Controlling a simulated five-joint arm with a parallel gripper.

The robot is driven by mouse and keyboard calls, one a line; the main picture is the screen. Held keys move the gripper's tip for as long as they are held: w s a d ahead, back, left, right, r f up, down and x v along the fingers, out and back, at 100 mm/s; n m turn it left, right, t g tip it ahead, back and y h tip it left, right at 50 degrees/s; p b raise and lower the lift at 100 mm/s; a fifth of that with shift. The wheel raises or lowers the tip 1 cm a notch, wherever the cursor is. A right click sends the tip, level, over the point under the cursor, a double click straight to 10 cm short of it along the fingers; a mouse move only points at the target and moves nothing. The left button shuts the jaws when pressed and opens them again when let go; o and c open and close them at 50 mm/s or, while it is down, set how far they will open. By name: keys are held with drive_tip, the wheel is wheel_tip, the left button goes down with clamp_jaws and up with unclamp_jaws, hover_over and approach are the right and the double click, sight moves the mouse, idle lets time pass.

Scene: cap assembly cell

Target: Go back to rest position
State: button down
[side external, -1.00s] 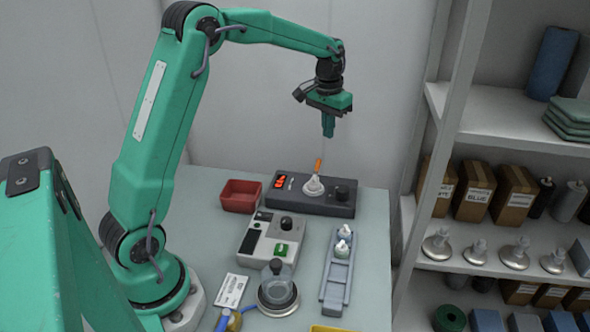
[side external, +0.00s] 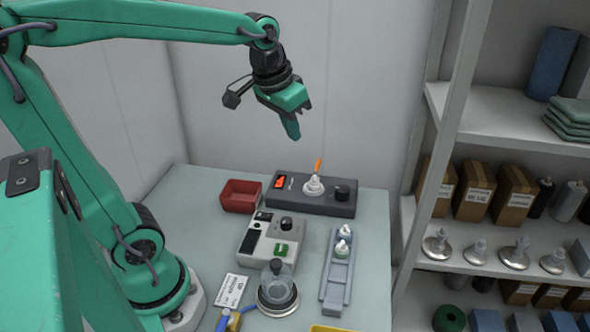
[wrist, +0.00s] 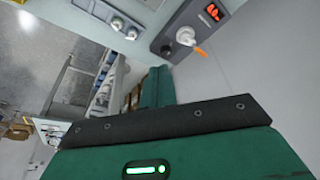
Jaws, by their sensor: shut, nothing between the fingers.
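My gripper (side external: 292,130) is in the air above the back of the table, well clear of everything below it. Its green fingers are shut with nothing between them, and they point down and slightly to the right. In the wrist view my gripper's fingers (wrist: 157,88) show close together, beyond its dark edge and green housing. No held object shows in either view.
On the table (side external: 205,185) are a red bin (side external: 240,196), a dark box with a red display (side external: 313,205), a grey control box (side external: 272,240), a rail with white caps (side external: 337,275) and a glass-domed device (side external: 277,290). Shelves (side external: 500,130) stand at right. Free air surrounds my gripper.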

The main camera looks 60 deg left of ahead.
drive_tip(key=s+d+f+m+t, duration=0.1)
drive_tip(key=s+d+f, duration=0.2)
drive_tip(key=s, duration=0.7)
drive_tip(key=shift+s+t, duration=0.4)
idle(0.5)
